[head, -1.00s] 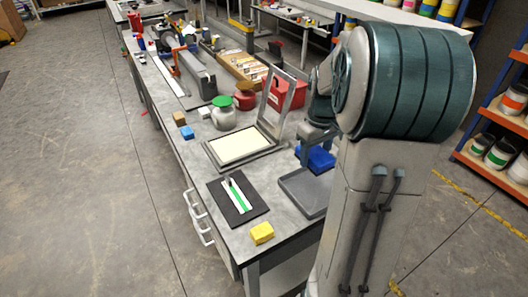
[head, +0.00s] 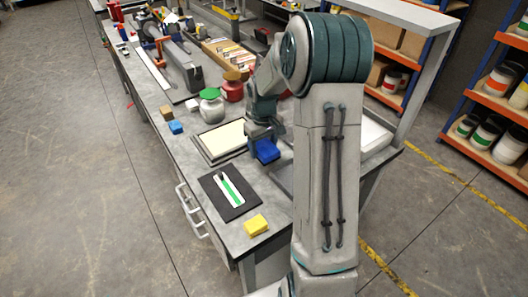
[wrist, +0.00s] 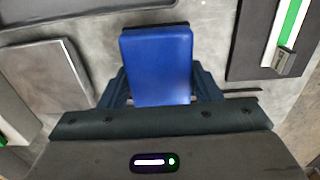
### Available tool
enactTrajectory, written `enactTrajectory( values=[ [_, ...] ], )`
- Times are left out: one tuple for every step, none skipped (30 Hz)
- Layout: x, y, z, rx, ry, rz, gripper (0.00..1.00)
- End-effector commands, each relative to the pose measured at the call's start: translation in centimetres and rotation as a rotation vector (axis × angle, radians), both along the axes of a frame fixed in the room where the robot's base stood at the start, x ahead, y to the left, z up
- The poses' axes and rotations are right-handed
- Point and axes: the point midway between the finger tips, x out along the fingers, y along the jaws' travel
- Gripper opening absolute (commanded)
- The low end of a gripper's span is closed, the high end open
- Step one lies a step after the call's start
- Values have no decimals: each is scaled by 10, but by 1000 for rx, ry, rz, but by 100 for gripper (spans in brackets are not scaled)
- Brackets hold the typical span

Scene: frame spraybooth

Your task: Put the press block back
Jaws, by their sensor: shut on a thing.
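A blue block (head: 265,151), which looks like the press block, is held by my gripper (head: 262,136). It hangs beside the front right corner of the framed cream panel (head: 222,139). In the wrist view the blue block (wrist: 157,65) sits between the two fingers of my gripper (wrist: 160,85), which is shut on it. The bench surface shows around it; its exact height above the bench cannot be told.
A black mat (head: 216,203) with a white and green strip (head: 230,188) lies in front of the panel. A yellow block (head: 256,224) sits near the bench's front edge. A green-lidded jar (head: 211,107), a red jar (head: 232,89) and a small blue block (head: 175,127) stand farther back.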

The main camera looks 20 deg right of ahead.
Motion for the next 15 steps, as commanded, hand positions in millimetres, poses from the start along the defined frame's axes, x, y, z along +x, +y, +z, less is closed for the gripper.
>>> enactTrajectory(
  values=[
    [-1,0,-9,3,7,0,40],
    [-1,0,-13,2,5,0,40],
    [-1,0,-19,2,5,1,40],
    [-1,0,-23,2,5,1,40],
    [-1,0,-26,1,4,1,40],
    [-1,0,-29,1,4,0,40],
    [-1,0,-31,1,3,0,40],
    [-1,0,-32,1,2,0,40],
    [-1,0,-32,1,1,0,40],
    [-1,0,-32,1,1,0,40],
    [-1,0,-32,1,1,0,40],
    [-1,0,-32,1,1,0,40],
    [-1,0,-32,1,1,0,40],
    [-1,0,-32,1,1,0,40],
    [-1,0,-33,1,1,0,40]
  ],
)
